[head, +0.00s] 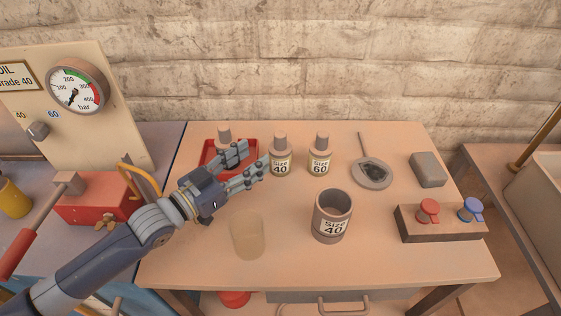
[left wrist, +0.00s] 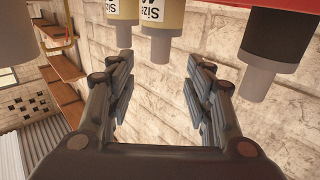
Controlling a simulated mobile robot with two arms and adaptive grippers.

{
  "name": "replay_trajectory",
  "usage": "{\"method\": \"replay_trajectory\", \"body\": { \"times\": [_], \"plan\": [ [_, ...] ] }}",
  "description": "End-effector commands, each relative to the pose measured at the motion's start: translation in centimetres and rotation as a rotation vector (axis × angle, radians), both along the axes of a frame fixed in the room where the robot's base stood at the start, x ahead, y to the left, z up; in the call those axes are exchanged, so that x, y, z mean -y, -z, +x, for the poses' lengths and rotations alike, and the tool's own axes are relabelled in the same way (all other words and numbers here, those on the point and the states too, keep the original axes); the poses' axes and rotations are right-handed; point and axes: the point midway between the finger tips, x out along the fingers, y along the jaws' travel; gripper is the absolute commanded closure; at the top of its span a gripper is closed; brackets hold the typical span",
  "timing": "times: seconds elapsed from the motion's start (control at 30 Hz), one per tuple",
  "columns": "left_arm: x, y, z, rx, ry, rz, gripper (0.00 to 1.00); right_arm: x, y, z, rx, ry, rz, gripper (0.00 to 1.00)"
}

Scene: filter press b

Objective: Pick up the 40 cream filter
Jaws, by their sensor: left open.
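The 40 cream filter (head: 280,163) stands upright on the table, with a cream body, a "Size 40" label and a brown-grey neck. My left gripper (head: 257,158) is open and empty, just left of it, with its fingers pointing at it. In the left wrist view, which is upside down, a cream filter (left wrist: 154,22) with a partly cut-off label hangs between and beyond the open fingers (left wrist: 163,85). The 60 filter (head: 320,160) stands to its right. My right gripper is not seen.
A red tray (head: 211,150) with a dark-bodied filter (left wrist: 277,35) lies behind my left gripper. A "Size 40" cup (head: 332,217) and a translucent cylinder (head: 247,237) stand in front. A round pan (head: 371,174), grey block (head: 428,170) and valve block (head: 441,224) are rightward.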

Motion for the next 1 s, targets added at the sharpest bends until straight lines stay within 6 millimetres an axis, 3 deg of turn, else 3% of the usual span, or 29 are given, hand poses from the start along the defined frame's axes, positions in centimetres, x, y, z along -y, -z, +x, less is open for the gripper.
{"method": "replay_trajectory", "body": {
  "times": [0.17,0.43,0.7,1.0],
  "plan": [
    [2.2,0.0,2.1,0.004,0.001,-0.005,0.53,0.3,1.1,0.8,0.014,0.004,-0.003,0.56],
    [3.8,0.0,3.8,0.001,0.001,-0.001,0.53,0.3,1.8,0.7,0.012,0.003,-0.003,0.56],
    [6.4,0.1,6.5,0.002,0.002,-0.002,0.53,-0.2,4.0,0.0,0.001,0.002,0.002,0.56],
    [7.1,-0.1,7.2,0.000,0.001,0.000,0.53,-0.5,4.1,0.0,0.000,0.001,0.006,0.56]
  ]
}}
